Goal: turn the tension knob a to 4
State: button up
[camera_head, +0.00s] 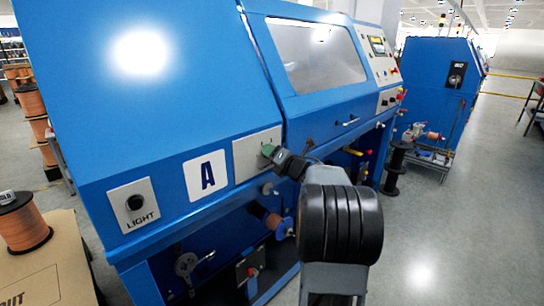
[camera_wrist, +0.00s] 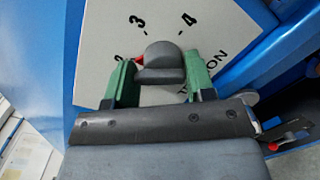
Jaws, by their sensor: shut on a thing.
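The tension knob (camera_wrist: 163,58) is a dark grey knob on a white dial plate (camera_wrist: 105,75), seen in the wrist view. The dial shows 3 and 4 above the knob, and a partly covered figure, likely 2, beside the left finger. A small red mark at the knob's left side lies near that figure; the finger partly hides it. My gripper (camera_wrist: 160,76) has its green fingers on either side of the knob and is shut on it.
The blue machine (camera_head: 110,130) fills the left and middle of the head view. A LIGHT switch plate (camera_head: 134,211) is left of the label. A copper spool (camera_head: 270,220) sits below the panel. Open floor (camera_head: 440,230) lies to the right.

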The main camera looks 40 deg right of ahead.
jog(key=m+p, duration=0.2)
jog(key=m, duration=0.1)
jog(key=m+p, duration=0.2)
jog(key=shift+d+f+m+g, duration=0.15)
jog(key=shift+m+g, duration=0.25)
jog(key=m+p, duration=0.5)
jog(key=p, duration=0.1)
jog(key=shift+m+g+y, duration=0.3)
jog(key=shift+m+y, duration=0.1)
jog(key=m+y+p, duration=0.1)
jog(key=m+p, duration=0.4)
jog(key=p, duration=0.1)
jog(key=shift+d+m, duration=0.1)
jog(key=shift+m, duration=0.2)
jog(key=m+p, duration=0.3)
jog(key=shift+f+y, duration=0.1)
jog(key=shift+y, duration=0.3)
jog(key=shift+m+p, duration=0.55)
jog(key=shift+m, duration=0.35)
jog(key=shift+f, duration=0.1)
jog(key=o, duration=0.7)
jog(key=shift+a, duration=0.25)
jog(key=shift+o, duration=0.3)
jog(key=shift+d, duration=0.1)
